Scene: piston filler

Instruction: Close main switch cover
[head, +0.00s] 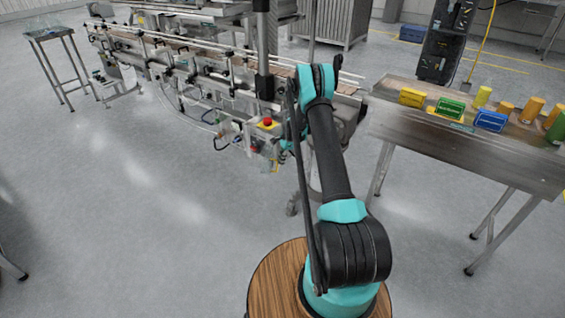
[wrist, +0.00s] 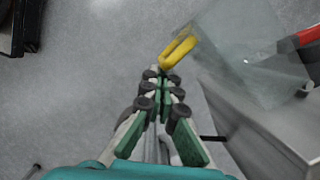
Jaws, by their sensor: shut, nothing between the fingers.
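The main switch cover (wrist: 250,62) is a clear panel in the upper right of the wrist view. It stands out from the grey metal housing, swung open. A yellow loop (wrist: 180,48) shows at its left edge. Part of a red switch (wrist: 307,37) shows at the right edge of the wrist view. My gripper (wrist: 165,78) is shut and empty, its tips just below the yellow loop. I cannot tell whether they touch it. In the head view the cover is small and hard to make out near the front of the machine.
A red emergency stop button (head: 267,122) sits on the machine near my arm. The conveyor machine (head: 205,72) runs to the back left. A metal table (head: 470,140) with coloured blocks and cylinders stands right. Open floor lies at left.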

